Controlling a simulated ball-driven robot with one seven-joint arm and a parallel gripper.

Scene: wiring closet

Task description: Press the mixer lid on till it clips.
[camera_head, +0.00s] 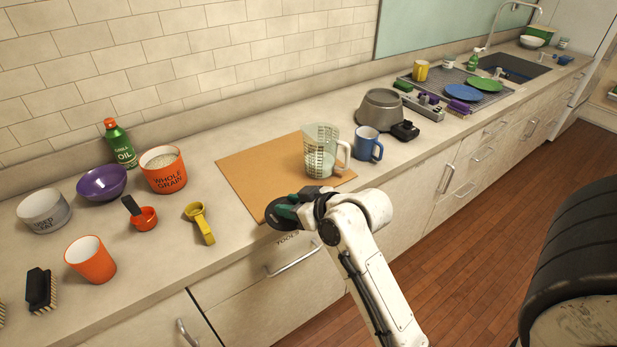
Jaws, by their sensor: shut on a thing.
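My gripper (300,207) is at the front edge of the tan board, shut on a dark round disc (279,214) that looks like the lid. A teal part shows beside the disc, and my gripper hides part of it. A clear jug (318,158) with a handle and dark markings stands upright on the board (245,172), behind and to the right of my gripper. It looks like the mixer jar and its top appears open. The disc is apart from it. A grey rounded body (381,106) further right may be the mixer base; I cannot tell.
A yellow scoop (200,222), orange scoop (144,219) and whole grain tub (163,171) are on the left. The board's left part is clear.

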